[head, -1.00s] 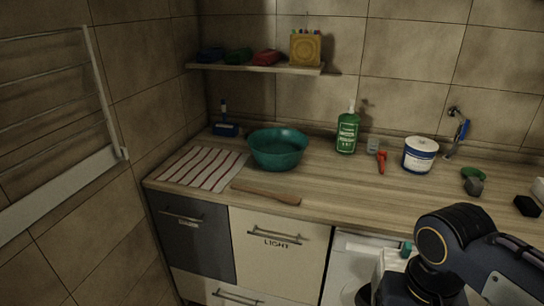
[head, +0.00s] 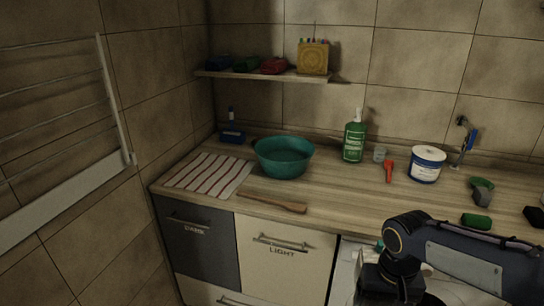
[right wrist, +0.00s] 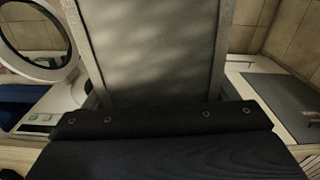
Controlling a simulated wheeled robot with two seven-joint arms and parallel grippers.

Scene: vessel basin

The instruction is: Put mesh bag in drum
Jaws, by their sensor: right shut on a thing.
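A grey mesh panel with a paler border, which I take as the mesh bag (right wrist: 155,50), fills the middle of the right wrist view. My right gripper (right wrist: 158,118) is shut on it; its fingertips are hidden. In the head view my right arm reaches down at the lower right, and its gripper is not visible there. A white washing machine front (head: 346,268) shows partly behind the arm. In the right wrist view a round, pale-rimmed part (right wrist: 68,42) with a dark centre is left of the bag. I cannot tell whether it is the drum mouth or the door.
The wooden counter (head: 345,205) holds a teal basin (head: 284,163), a striped cloth (head: 208,174), a wooden utensil (head: 272,201), a green bottle (head: 354,140), a white tub (head: 426,165) and a green block (head: 476,221). A blue object (right wrist: 18,105) lies lower left in the wrist view.

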